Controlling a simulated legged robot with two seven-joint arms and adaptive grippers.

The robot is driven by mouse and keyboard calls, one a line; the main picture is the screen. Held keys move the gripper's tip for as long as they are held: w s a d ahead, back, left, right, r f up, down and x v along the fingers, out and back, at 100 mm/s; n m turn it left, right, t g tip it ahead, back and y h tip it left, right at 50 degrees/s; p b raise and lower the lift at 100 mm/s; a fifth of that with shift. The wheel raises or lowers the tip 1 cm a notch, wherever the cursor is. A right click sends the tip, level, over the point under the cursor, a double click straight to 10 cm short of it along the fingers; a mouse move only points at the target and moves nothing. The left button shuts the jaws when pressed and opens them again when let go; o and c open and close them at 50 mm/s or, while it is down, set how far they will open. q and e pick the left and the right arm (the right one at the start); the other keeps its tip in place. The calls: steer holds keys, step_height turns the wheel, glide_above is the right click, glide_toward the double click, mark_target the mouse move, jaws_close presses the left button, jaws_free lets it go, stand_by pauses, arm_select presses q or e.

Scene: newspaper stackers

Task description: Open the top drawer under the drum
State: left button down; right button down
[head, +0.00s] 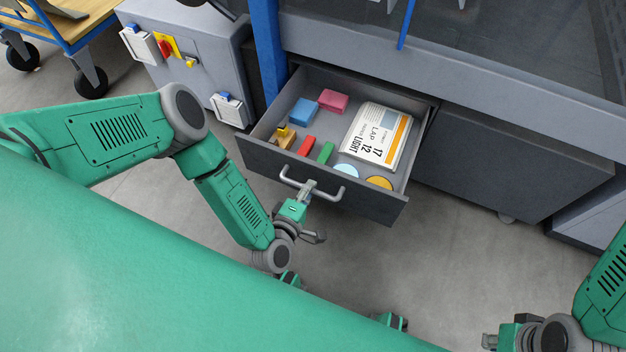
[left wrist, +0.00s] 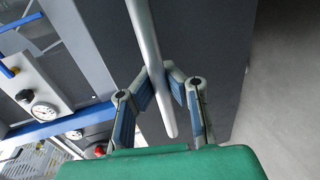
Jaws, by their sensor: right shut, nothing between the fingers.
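The grey top drawer (head: 388,206) under the machine is pulled out, with its inside visible in the head view. Its silver bar handle (head: 332,194) is on the drawer front. My right gripper (head: 489,341) is at the bottom right of the head view, shut and empty, away from the drawer.
The drawer holds a printed paper pad (head: 376,135), a blue block (head: 305,111), a pink block (head: 333,100) and several small items. A grey panel (head: 500,160) lies right of the drawer. A grey cabinet (head: 190,50) stands left. The floor (head: 440,265) in front is clear.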

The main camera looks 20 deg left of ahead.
arm_select(q)
steer(key=shift+s+a+f, duration=0.15)
steer(key=shift+s+a, duration=0.05)
steer(key=shift+s, duration=0.05)
steer(key=c, duration=1.6)
jaws_free()
steer(key=shift+o, duration=0.2)
steer(key=shift+w, duration=0.1)
steer(key=v, duration=1.2)
